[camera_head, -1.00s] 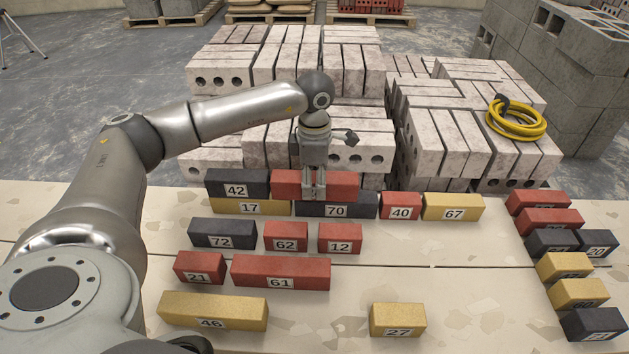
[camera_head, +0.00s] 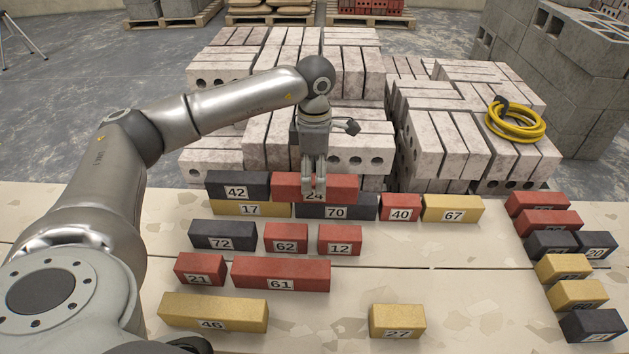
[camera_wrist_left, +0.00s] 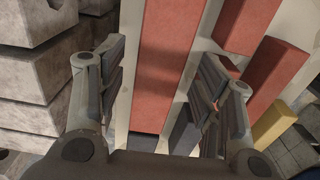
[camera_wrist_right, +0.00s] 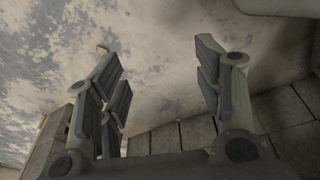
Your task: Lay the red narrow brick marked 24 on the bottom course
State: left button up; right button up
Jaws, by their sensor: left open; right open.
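The red brick marked 24 (camera_head: 344,187) appears to lie on top of the yellow brick 17 (camera_head: 250,209) and the dark brick 70 (camera_head: 358,212), right of the dark brick 42 (camera_head: 238,184). My left gripper (camera_head: 314,193) points down at brick 24, its fingers covering part of the label. In the left wrist view, the open fingers of the left gripper (camera_wrist_left: 163,65) stand on either side of the red brick (camera_wrist_left: 165,60), with gaps on both sides. My right gripper (camera_wrist_right: 157,60) is open and empty in the right wrist view; the head view does not show it.
Brick 40 (camera_head: 400,207) and brick 67 (camera_head: 453,208) continue the lower row to the right. Several loose bricks, such as 12 (camera_head: 340,240) and 61 (camera_head: 281,273), lie in front. Pale brick stacks (camera_head: 350,140) stand close behind.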

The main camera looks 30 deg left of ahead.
aim_at(315, 179)
pick_arm(q)
notch_tip(315, 179, up, 9)
jog(key=shift+p, duration=0.35)
pick_arm(e)
jog(key=s+f, duration=0.2)
jog(key=shift+d+f, duration=0.1)
jog(key=shift+f, duration=0.25)
pick_arm(q)
jog(key=shift+f, duration=0.1)
